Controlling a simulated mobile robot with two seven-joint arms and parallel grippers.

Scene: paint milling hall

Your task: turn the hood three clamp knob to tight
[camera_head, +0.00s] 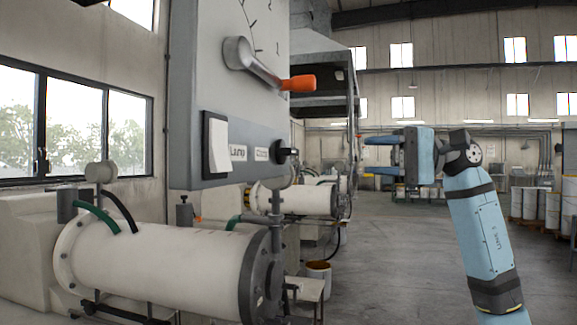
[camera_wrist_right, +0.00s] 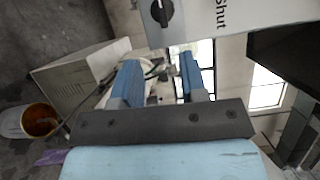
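A grey control box (camera_head: 222,95) fills the upper middle of the head view. A small black knob (camera_head: 287,152) sits at the right end of its lower strip, beside a small label I cannot read clearly. In the right wrist view a black knob (camera_wrist_right: 162,13) shows at the top on a pale panel, near the printed word "Shut". Its setting is unclear, and no "tight" mark is readable. My right gripper (camera_head: 368,155) is open and empty, to the right of the box and apart from it. Its spread blue fingers also show in the wrist view (camera_wrist_right: 160,75). My left gripper is out of view.
The box also has a lever with an orange handle (camera_head: 298,83) and a white rocker switch (camera_head: 217,144) labelled "Lamp". A cream mill cylinder (camera_head: 160,265) lies below it. A bucket (camera_head: 318,275) stands on the floor. The floor to the right is open.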

